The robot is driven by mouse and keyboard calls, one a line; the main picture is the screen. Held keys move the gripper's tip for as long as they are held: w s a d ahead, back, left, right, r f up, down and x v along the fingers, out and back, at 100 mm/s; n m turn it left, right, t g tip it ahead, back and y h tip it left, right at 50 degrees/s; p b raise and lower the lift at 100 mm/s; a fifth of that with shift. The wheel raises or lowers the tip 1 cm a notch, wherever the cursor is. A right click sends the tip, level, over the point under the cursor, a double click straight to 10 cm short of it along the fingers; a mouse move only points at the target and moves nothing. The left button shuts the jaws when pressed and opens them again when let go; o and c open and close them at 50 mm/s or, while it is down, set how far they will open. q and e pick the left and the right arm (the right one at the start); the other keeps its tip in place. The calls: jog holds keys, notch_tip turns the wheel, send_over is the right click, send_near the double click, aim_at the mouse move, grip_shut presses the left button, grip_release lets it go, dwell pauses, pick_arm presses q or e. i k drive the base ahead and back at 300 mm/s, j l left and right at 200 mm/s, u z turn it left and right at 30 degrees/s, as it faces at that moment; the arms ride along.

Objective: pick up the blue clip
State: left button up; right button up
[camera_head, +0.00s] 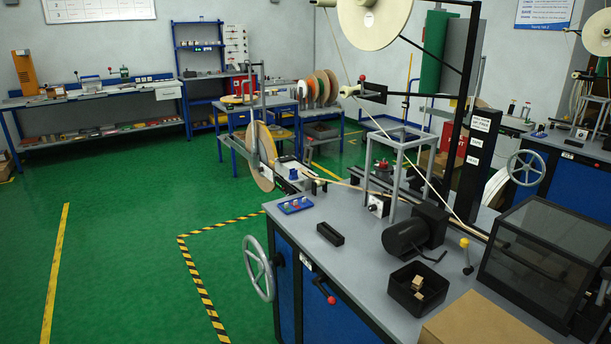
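I cannot clearly single out a blue clip. A small flat blue holder (295,205) lies at the left back corner of the grey machine table (350,245). Several tiny coloured pieces sit on it, too small to tell apart. Neither of my grippers is in view.
A black block (330,234), a dark motor (412,235) and a black bin (418,288) with small tan pieces stand on the table. A cardboard box (485,322) and a dark see-through cover (540,258) are at the right. A handwheel (258,268) sticks out left. Green floor is open at left.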

aim_at(293, 176)
jog(key=i+j+z, duration=0.75)
jog(key=i+j, duration=0.3)
jog(key=j, duration=0.1)
